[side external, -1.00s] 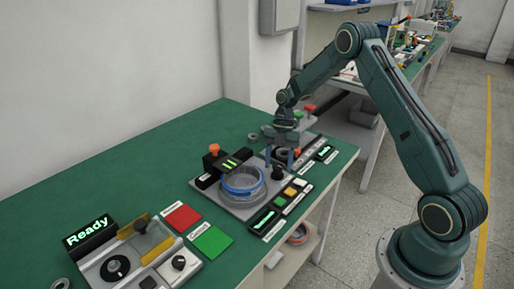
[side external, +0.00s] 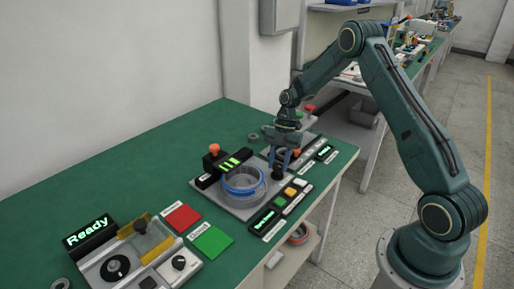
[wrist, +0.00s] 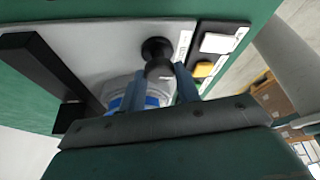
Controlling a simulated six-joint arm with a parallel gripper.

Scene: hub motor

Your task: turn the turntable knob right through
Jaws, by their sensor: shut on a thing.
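The turntable knob is a small black knob (side external: 278,173) on the grey plate, just right of the round turntable with a blue ring (side external: 243,182). In the wrist view the knob (wrist: 159,68) stands between the blue fingers, with its dark round base just beyond. My gripper (side external: 279,167) points down over the knob and is shut on it. The gripper (wrist: 158,80) hides part of the knob and part of the turntable in the wrist view.
A black display with green bars (side external: 228,165) and an orange-red knob (side external: 214,148) stand behind the turntable. White and yellow buttons (side external: 290,191) lie close to the right. A "Ready" display (side external: 88,232), a red pad (side external: 182,217) and a green pad (side external: 212,241) lie front left.

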